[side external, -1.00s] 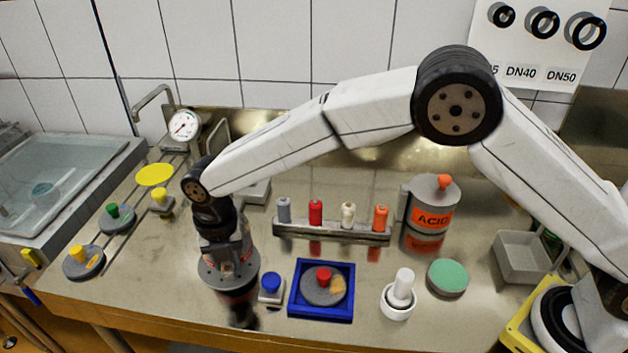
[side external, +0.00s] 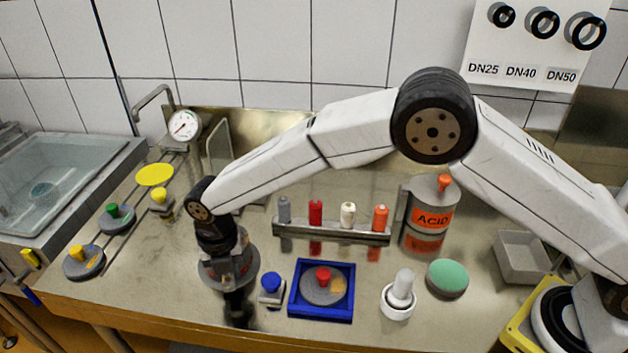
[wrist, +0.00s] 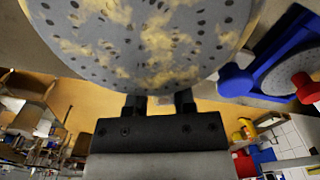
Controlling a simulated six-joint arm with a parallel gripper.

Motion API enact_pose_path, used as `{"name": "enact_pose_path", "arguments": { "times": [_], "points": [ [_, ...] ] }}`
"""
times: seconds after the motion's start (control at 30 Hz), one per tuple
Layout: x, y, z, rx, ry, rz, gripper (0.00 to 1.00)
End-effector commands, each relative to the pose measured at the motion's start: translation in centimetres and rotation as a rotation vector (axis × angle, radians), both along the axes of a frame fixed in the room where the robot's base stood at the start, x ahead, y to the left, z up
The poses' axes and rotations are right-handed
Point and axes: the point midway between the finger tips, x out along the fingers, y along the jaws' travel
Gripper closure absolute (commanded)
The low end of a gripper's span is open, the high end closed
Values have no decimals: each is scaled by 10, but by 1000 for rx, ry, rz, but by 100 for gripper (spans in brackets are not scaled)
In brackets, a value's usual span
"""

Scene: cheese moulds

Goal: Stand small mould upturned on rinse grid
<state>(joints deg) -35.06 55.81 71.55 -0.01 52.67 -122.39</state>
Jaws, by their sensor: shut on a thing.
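My gripper (side external: 236,256) is shut on a grey perforated round piece (side external: 212,274), which appears to be the mould. The wrist view shows its dotted face with yellowish residue (wrist: 150,40) close to the camera, with both fingers (wrist: 160,102) at its edge. In the side view it hangs over the front left of the steel bench; the gap below is hard to judge. Grey discs with a green knob (side external: 117,222) and a yellow knob (side external: 84,265) stand on the rails at the left. I cannot tell for certain which piece is the rinse grid.
A blue tray (side external: 322,314) holding a red-knobbed disc and a small blue-knobbed block (side external: 271,297) stand just right of my gripper. A rack of coloured plugs (side external: 332,232) is behind. A water basin (side external: 60,180) is at far left.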

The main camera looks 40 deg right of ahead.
Motion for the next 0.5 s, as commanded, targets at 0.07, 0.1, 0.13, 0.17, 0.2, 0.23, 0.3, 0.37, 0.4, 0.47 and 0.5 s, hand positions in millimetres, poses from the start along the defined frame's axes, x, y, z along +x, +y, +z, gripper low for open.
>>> {"name": "enact_pose_path", "arguments": {
  "times": [0.07,0.1,0.13,0.17,0.2,0.23,0.3,0.37,0.4,0.47,0.5],
  "points": [
    [0,0,-1,1,0,0,100],
    [0,0,-2,1,-1,0,100],
    [0,0,-3,1,-1,0,100],
    [0,0,-3,1,0,0,62],
    [0,0,-3,1,0,0,49],
    [0,0,-3,1,0,0,40],
    [0,0,-2,1,0,0,33],
    [0,0,-2,1,0,0,33],
    [0,0,-2,0,0,0,33],
    [0,0,-2,0,0,0,33],
    [0,0,-2,0,0,0,33]
  ]
}}
